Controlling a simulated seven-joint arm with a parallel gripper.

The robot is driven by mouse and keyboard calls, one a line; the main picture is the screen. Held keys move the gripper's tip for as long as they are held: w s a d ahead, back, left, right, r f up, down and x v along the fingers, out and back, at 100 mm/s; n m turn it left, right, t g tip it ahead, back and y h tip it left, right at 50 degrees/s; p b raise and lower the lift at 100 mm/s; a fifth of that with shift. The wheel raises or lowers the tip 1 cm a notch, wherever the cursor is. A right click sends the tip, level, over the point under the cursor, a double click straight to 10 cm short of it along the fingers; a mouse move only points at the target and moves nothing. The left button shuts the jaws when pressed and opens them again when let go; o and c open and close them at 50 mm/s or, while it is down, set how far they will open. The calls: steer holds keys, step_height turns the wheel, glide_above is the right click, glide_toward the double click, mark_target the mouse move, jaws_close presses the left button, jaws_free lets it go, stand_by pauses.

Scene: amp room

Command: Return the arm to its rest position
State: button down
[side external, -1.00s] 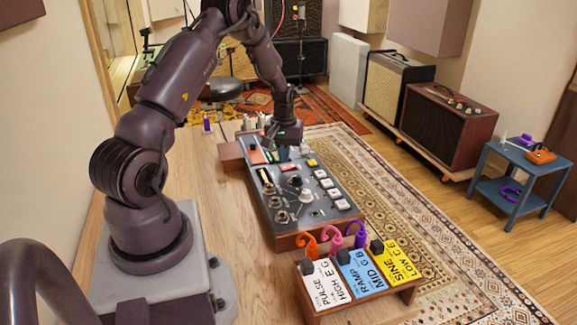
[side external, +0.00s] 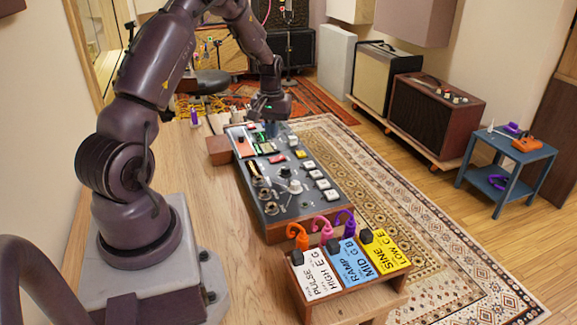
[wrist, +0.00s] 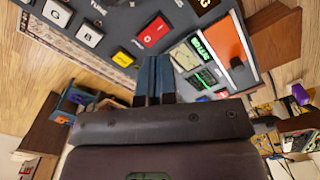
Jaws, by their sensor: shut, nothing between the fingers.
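My gripper (side external: 270,129) hangs over the far end of a dark control panel (side external: 300,207) in the side external view. Its blue-grey fingers (wrist: 154,80) are together in the wrist view, with nothing between them. The fingers point down at the panel; I cannot tell the exact gap below them. My arm is bent forward from its base on the wooden table. The panel's red button (wrist: 153,32), yellow button (wrist: 122,57) and orange plate (wrist: 226,40) show ahead of the fingers in the wrist view.
A wooden rack (side external: 368,304) holds white, blue and yellow labelled cards and hooked cables at the panel's near end. The wooden table (side external: 200,190) is mostly clear between my base and the panel. A blue side table (side external: 510,154) and amplifiers (side external: 435,112) stand off to the right.

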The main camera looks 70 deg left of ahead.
steer(key=s+d+r+m+t, duration=0.2)
steer(key=s+d+r+m, duration=0.2)
steer(key=d+r, duration=0.3)
steer(key=s+d+r+m+t, duration=0.1)
steer(key=s+d+r+m, duration=0.3)
steer(key=d+r, duration=0.4)
steer(key=s+d+r+m+t, duration=0.2)
steer(key=d+r, duration=0.5)
steer(key=d, duration=1)
steer(key=shift+s+r+m+t, duration=0.3)
steer(key=shift+s+m, duration=0.6)
steer(key=shift+s, duration=0.2)
